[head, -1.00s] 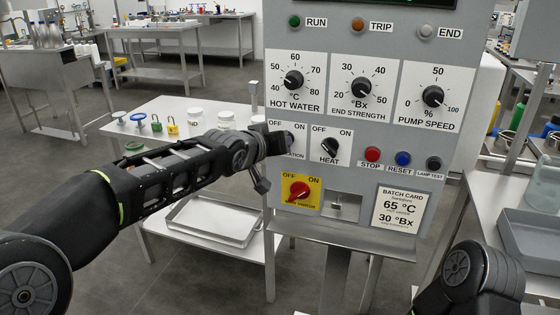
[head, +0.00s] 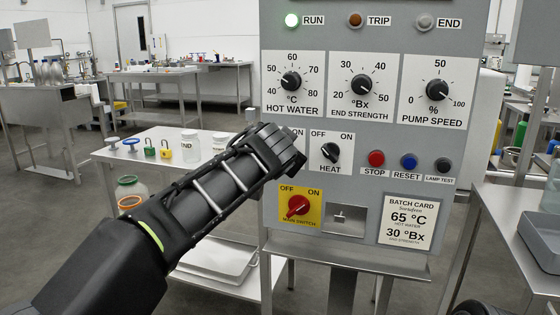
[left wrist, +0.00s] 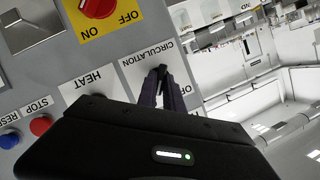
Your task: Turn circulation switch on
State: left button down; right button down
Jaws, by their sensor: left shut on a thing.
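The grey control panel (head: 385,200) faces me in the head view. Its circulation switch is hidden behind my left wrist there. In the left wrist view the CIRCULATION label (left wrist: 148,56) shows, and the fingers of my left gripper (left wrist: 163,76) are closed around the dark circulation knob (left wrist: 162,70). The fingers hide most of the knob, so its pointer cannot be read. The RUN lamp (head: 292,20) is lit.
The heat knob (head: 330,153) is close to the right of my left wrist. The red main switch (head: 298,205) is below. Stop (head: 376,158) and reset (head: 409,160) buttons are farther right. A white table (head: 150,150) stands left of the panel.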

pick_arm(q)
jog(key=shift+f+m+y+b, duration=0.15)
jog(key=shift+m+y+b, duration=0.35)
jog(key=shift+m+b, duration=0.2)
jog(key=shift+t, duration=0.3)
jog(key=c, duration=1.5)
grip_release()
jog(key=b+v, duration=0.1)
jog(key=v, duration=0.6)
jog(key=shift+s, duration=0.35)
jog(key=shift+r, duration=0.25)
